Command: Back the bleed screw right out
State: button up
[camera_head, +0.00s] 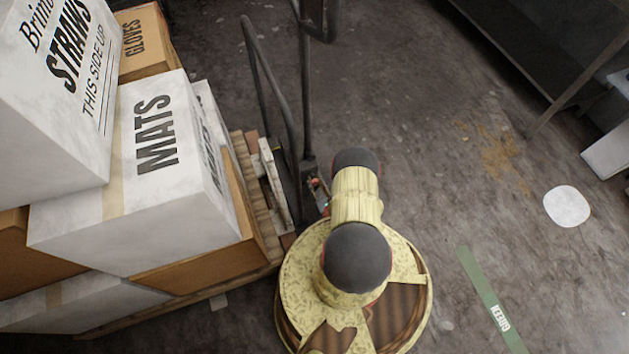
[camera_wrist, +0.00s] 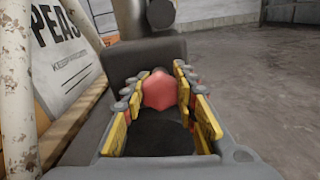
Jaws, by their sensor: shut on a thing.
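The bleed screw has a red hexagonal head (camera_wrist: 160,90), seen in the wrist view against a dark grey block (camera_wrist: 146,58). My gripper (camera_wrist: 159,99) has yellow-padded fingers on both sides of the red head and is shut on it. The screw's thread is hidden, so I cannot tell how far out it sits. In the head view my arm covers most of the gripper and the screw, low at the foot of a dark pallet truck handle (camera_head: 252,75).
A wooden pallet (camera_head: 258,195) stacked with boxes, one marked MATS (camera_head: 85,210), stands close at left. A green floor strip (camera_head: 480,285) and a white disc (camera_head: 567,206) lie at right. The floor at right is mostly clear; a dark shelf (camera_head: 535,40) stands at upper right.

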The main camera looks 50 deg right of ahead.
jog(key=o, duration=1.2)
jog(key=shift+o, duration=0.2)
jog(key=shift+r, duration=4.95)
